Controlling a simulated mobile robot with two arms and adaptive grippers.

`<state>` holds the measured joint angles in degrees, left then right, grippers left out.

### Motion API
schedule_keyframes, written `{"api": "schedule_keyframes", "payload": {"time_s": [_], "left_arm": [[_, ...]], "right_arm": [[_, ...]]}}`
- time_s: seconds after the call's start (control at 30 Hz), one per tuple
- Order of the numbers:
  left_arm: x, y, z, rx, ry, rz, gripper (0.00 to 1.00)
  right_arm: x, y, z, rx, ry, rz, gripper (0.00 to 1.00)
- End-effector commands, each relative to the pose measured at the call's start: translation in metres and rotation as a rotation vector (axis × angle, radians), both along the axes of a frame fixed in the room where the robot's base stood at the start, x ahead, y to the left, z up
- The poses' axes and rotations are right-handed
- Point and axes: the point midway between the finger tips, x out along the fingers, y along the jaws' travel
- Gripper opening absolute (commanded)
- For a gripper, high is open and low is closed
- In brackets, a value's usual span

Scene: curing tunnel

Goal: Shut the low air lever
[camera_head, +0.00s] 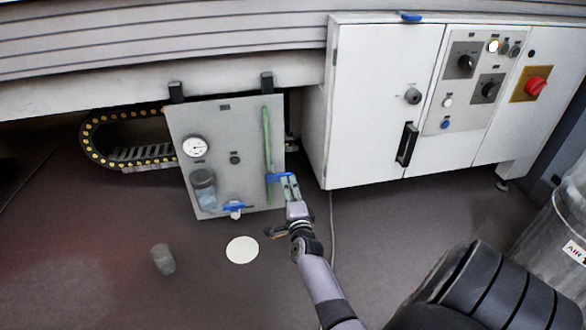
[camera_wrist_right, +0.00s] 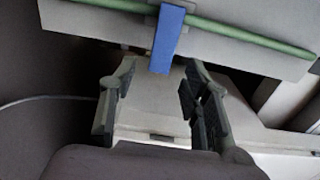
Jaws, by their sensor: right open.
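A pale upright panel (camera_head: 222,145) carries two blue levers. One blue lever (camera_head: 275,177) lies crosswise on the vertical green pipe (camera_head: 267,140) at the panel's right. A second blue lever (camera_head: 236,207) sits lower, by the panel's bottom edge. No label says which is the low air lever. My right gripper (camera_head: 291,187) is open at the lever on the green pipe. In the right wrist view, that blue lever (camera_wrist_right: 168,38) crosses the green pipe (camera_wrist_right: 240,36), its free end between or just beyond the open fingertips (camera_wrist_right: 158,75); contact cannot be told. My left gripper is out of view.
The panel has a gauge (camera_head: 194,146) and a clear bowl (camera_head: 204,190). A white cabinet (camera_head: 376,100) stands to the right, with another blue lever (camera_head: 410,17) on top. A grey cylinder (camera_head: 163,259) and white disc (camera_head: 242,250) are on the open floor.

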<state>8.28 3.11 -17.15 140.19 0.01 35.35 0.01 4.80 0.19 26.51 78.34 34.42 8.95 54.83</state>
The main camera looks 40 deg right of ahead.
Motion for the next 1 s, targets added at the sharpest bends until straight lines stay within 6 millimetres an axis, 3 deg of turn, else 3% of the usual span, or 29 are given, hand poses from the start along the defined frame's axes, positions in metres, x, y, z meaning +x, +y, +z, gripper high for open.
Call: {"api": "schedule_keyframes", "payload": {"time_s": [0.2, 0.4, 1.0], "left_arm": [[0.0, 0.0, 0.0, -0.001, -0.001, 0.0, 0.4], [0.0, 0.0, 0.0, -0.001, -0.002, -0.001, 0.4], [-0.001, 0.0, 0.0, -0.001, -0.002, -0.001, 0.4]], "right_arm": [[-0.04, 0.023, 0.0, 0.001, 0.001, -0.001, 0.43], [-0.057, 0.034, 0.0, 0.0, 0.0, 0.0, 0.43], [-0.06, 0.036, 0.0, 0.0, 0.0, -0.001, 0.43]]}}
